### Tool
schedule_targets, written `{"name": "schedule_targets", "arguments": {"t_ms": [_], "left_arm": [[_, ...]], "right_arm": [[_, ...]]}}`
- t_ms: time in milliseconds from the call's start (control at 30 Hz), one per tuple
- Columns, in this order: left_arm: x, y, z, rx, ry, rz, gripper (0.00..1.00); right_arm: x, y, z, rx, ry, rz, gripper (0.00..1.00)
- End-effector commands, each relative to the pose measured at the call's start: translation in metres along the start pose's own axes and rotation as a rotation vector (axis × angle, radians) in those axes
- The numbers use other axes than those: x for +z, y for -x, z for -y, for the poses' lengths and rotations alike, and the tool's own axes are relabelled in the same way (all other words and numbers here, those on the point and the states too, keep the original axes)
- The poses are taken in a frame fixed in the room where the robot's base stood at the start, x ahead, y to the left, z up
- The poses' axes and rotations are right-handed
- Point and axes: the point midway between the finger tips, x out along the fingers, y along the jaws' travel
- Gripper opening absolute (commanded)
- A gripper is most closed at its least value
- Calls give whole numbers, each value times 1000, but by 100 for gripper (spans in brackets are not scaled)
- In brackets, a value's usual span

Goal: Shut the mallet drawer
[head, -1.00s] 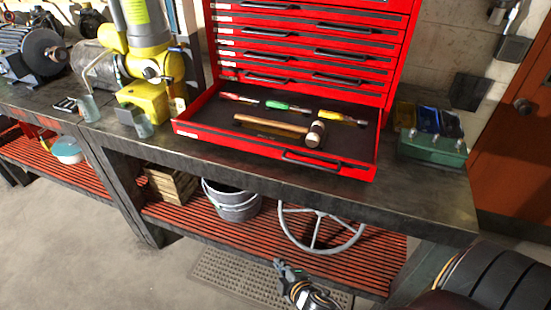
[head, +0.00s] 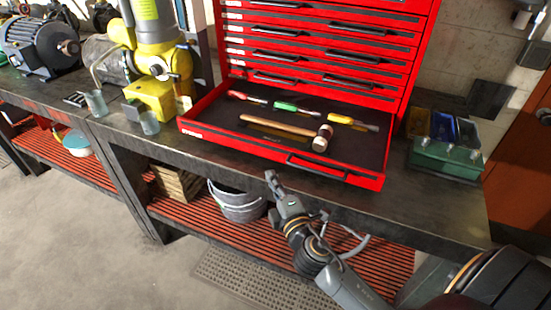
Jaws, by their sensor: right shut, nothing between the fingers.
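The mallet drawer (head: 225,142) is the bottom drawer of the red tool chest (head: 405,75). It is pulled out over the bench. A mallet (head: 282,128) with a wooden handle lies in it, with several screwdrivers behind, one of them green (head: 290,107). The black drawer handle (head: 316,167) is on the right part of its front. My right gripper (head: 271,178) is shut and empty, in front of the drawer and left of the handle, apart from the drawer front in the picture. My left gripper is not in view.
The bench edge (head: 440,225) runs below the drawer. A green box with bins (head: 445,160) stands right of the chest. Glass jars (head: 147,122) and a yellow pump (head: 155,95) stand left.

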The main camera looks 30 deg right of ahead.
Motion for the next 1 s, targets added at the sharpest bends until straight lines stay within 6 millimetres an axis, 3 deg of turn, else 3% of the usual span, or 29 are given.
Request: {"name": "schedule_targets", "arguments": {"t_ms": [133, 333, 1000], "left_arm": [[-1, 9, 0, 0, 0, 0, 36], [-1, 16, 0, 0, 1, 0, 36], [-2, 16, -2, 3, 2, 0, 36]], "right_arm": [[0, -30, -3, 2, 1, 0, 0], [20, -50, -1, -1, 2, 0, 0], [32, -61, 1, 0, 1, 0, 0]]}}
